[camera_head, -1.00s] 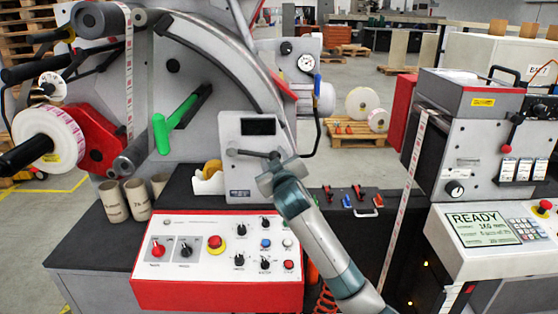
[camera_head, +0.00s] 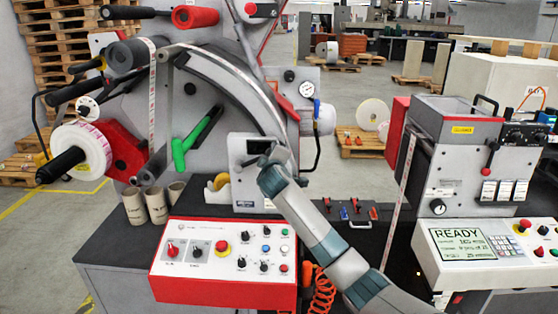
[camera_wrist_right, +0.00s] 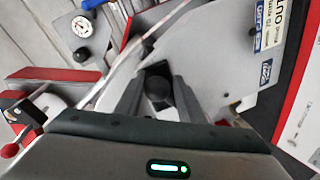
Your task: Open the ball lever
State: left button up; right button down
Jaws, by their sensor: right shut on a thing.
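My right gripper (camera_wrist_right: 158,88) is shut on the black ball (camera_wrist_right: 157,88) of the ball lever in the right wrist view. The ball sits between the two grey fingers. In the head view the right gripper (camera_head: 272,156) is at the upper front of a grey box with a dark window (camera_head: 252,202), in the middle of the rewinder. My arm and hand cover part of this box, and the lever's ball and shaft cannot be made out there. My left gripper is not in view.
A red-and-white control panel (camera_head: 225,291) sits below the box. A green handle (camera_head: 197,137) is to its left and a pressure gauge (camera_head: 307,90) to its upper right. A paper web (camera_head: 399,190) runs down at the right. Cardboard cores (camera_head: 156,206) stand at the left.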

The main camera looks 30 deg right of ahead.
jog(key=shift+w+a+r+n, duration=0.15)
jog(key=shift+a+r+n, duration=0.2)
jog(key=shift+r, duration=0.3)
jog(key=shift+p, duration=0.3)
jog(key=shift+a, duration=0.1)
jog(key=c, duration=1.2)
grip_release()
jog(key=shift+o, duration=0.4)
jog(key=shift+w+a+f, duration=0.1)
jog(key=shift+w+a, duration=0.05)
jog(key=shift+a, duration=0.15)
jog(key=shift+d+f, duration=0.1)
jog(key=shift+d, duration=0.05)
